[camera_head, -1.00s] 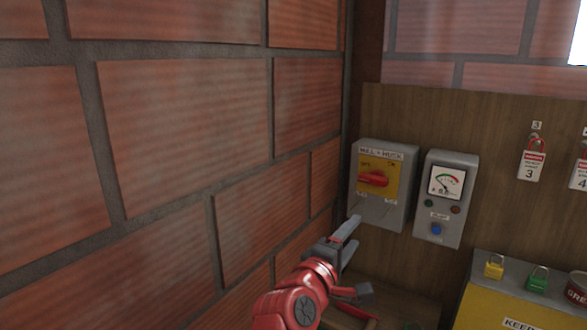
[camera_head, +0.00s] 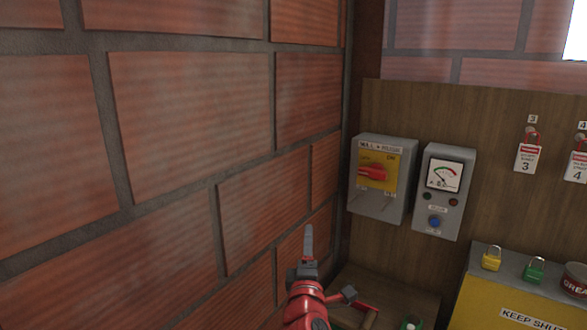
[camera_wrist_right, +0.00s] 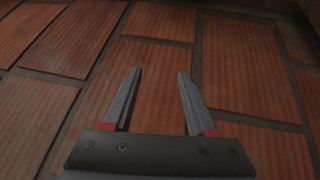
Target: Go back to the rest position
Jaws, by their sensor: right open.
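My right gripper (camera_head: 308,246) is in front of the brick wall, low and left of the grey switch box in the head view. In the right wrist view its two fingers (camera_wrist_right: 155,98) are spread apart with nothing between them, and they face the brick wall. The switch box (camera_head: 382,205) has a yellow plate and a red rotary handle (camera_head: 373,173). The gripper is apart from it. My left gripper is not in view.
The brick wall (camera_head: 160,120) fills the left side, close to my right arm. A meter box (camera_head: 447,192) hangs right of the switch box. Numbered tags (camera_head: 527,157) hang on the wooden board. A yellow box (camera_head: 500,302) with padlocks (camera_head: 491,258) stands at the lower right.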

